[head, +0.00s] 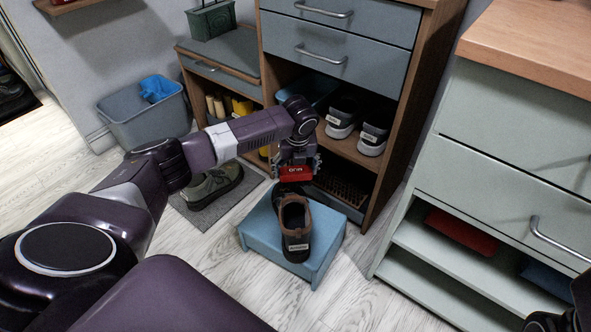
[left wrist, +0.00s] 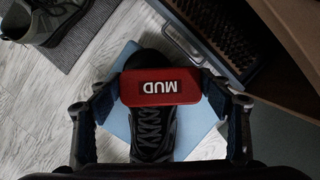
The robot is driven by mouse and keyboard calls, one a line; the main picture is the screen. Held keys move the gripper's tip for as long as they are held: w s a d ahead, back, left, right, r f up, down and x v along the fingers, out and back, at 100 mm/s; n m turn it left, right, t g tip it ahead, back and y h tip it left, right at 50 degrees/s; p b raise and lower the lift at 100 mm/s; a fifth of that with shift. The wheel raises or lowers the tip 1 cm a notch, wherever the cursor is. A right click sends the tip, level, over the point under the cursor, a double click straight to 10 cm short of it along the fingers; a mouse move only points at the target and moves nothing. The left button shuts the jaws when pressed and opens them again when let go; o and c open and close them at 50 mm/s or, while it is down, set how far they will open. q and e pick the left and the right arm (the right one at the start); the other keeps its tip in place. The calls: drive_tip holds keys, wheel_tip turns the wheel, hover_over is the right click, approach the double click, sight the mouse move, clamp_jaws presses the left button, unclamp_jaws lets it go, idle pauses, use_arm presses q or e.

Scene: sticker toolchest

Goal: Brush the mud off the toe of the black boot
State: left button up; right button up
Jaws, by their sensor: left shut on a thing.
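The black boot (head: 294,228) stands upright on a blue step stool (head: 268,240), its brown-lined collar and labelled heel towards me and its toe pointing away. My left gripper (head: 297,165) is shut on a red brush (head: 297,174) above the toe end. In the left wrist view the brush (left wrist: 160,87), marked MUD, lies across the front of the boot (left wrist: 152,133), beyond the laces. The bristles are hidden, and I cannot tell whether they touch the boot. The brush covers part of the toe, and I cannot make out any mud.
A green shoe (head: 215,184) rests on a grey mat (head: 205,212) left of the stool. Behind stands a cabinet with grey drawers (head: 335,62) and shoes (head: 342,117) on its shelf. A pale drawer unit (head: 478,185) stands right. Floor in front of the stool is clear.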

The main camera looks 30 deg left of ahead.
use_arm(q)
drive_tip(key=shift+f, duration=0.9)
idle(0.5)
drive_tip(key=shift+s, duration=0.1)
